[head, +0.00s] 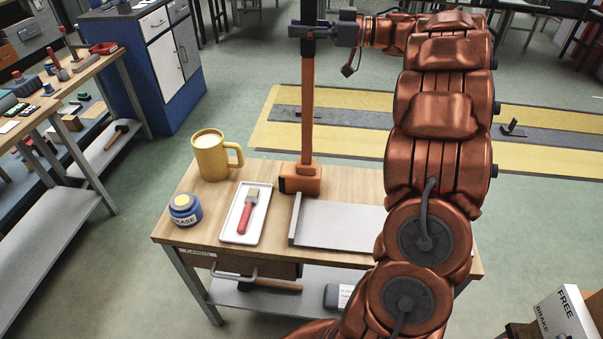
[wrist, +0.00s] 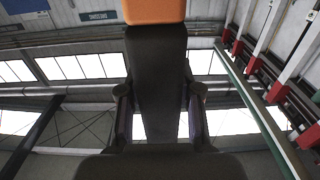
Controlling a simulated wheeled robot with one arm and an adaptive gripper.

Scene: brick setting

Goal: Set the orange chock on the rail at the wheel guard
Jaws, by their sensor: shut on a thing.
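The orange chock (head: 302,180) is a block with a dark end and a tall orange pole. It is over the back of the wooden table; I cannot tell whether it touches the top. My gripper (head: 312,31) is shut on the pole's dark upper section; the wrist view shows this dark grip (wrist: 157,75) between the fingers, with orange above. A grey plate (head: 345,228) with a raised left lip (head: 294,218) lies in front of the chock, partly hidden by my arm. I cannot tell which parts are the rail and wheel guard.
On the table (head: 185,215) stand a yellow mug (head: 209,157), a blue jar (head: 184,211) and a white tray (head: 226,232) with a red-handled brush (head: 247,212). Behind is a yellow floor strip (head: 350,100) with a grey band. A box (head: 565,315) is at lower right.

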